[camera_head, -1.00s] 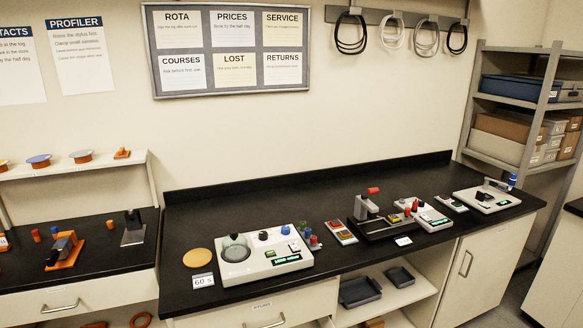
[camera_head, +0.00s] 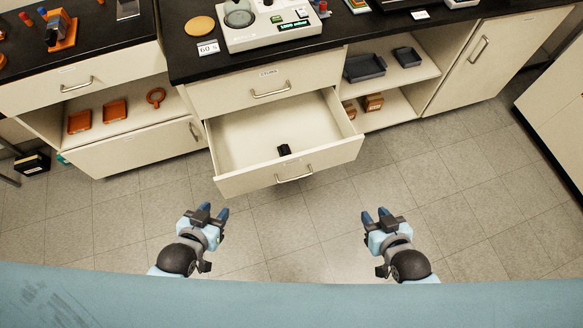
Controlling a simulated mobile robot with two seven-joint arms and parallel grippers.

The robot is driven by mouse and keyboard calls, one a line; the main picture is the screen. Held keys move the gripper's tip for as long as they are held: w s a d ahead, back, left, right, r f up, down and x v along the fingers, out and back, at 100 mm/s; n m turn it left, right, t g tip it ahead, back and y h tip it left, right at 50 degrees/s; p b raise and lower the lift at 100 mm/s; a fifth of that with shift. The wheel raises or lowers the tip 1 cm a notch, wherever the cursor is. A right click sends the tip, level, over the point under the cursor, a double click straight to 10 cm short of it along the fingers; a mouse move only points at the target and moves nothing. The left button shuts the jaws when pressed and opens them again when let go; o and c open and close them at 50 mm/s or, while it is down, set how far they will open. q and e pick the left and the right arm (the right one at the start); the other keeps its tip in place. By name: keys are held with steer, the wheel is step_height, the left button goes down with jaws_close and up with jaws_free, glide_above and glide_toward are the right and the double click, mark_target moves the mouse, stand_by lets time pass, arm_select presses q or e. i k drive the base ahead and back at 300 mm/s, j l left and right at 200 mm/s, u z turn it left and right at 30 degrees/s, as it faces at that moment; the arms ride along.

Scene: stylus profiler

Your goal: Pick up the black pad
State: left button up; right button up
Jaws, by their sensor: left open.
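The black pad looks to be the small dark block (camera_head: 284,150) lying in the open lower drawer (camera_head: 240,135), close to its front panel. My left gripper (camera_head: 207,212) is open and empty, below and to the left of the drawer front. My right gripper (camera_head: 376,214) is below and to the right of the drawer front, apart from it, with its fingertips spaced apart and nothing between them.
The drawer sticks out from the cabinet below a shut drawer (camera_head: 262,88). The black worktop (camera_head: 187,66) above carries a white instrument (camera_head: 268,30). Open shelves with dark trays (camera_head: 364,67) are at right, orange trays (camera_head: 115,110) at left. The floor around my grippers is clear.

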mark_target(283, 149)
steer(key=i+l+z, duration=0.2)
steer(key=i+l, duration=0.25)
steer(key=i, duration=0.45)
